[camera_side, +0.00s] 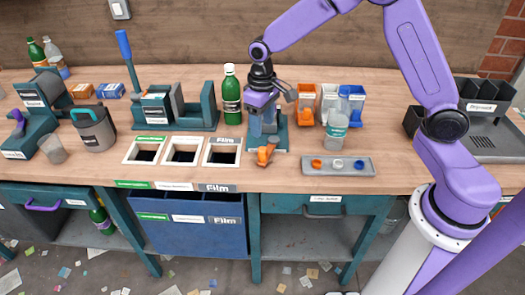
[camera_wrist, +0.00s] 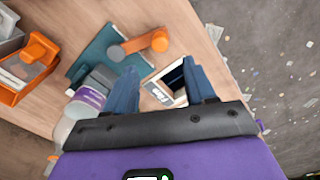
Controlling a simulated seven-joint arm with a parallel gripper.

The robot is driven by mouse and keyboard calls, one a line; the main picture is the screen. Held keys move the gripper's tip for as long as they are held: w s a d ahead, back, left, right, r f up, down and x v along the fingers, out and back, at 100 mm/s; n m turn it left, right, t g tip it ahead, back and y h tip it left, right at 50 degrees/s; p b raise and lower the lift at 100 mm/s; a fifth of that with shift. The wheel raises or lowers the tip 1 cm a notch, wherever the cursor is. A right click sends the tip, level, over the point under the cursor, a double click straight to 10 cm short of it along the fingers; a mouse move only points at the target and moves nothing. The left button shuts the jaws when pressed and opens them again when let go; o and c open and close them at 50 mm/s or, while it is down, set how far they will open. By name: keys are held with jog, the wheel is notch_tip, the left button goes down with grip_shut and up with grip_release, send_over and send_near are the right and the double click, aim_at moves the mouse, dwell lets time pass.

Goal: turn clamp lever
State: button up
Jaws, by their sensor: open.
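The clamp has a teal base (camera_wrist: 90,58) and an orange lever (camera_wrist: 150,42) on a round grey pivot. In the side view the orange lever (camera_side: 265,154) sticks out at the front of the clamp, near the table's front edge. My gripper (camera_side: 262,130) is over the clamp, pointing down, and hides much of it. In the wrist view my gripper (camera_wrist: 161,65) has its blue fingers spread with nothing held between them. The lever shows just beyond the fingertips, apart from them in that picture; the height gap is hard to judge.
The Film opening (camera_side: 222,152) is left of the clamp. A green bottle (camera_side: 231,95) stands behind left. Right of the clamp are a clear bottle (camera_side: 337,125), coloured bins (camera_side: 306,105) and a grey tray (camera_side: 338,167) with caps. Bare tabletop lies in front of the clamp.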

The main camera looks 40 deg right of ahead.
aim_at(262, 149)
notch_tip(262, 149, down, 11)
dwell(0.4)
grip_shut()
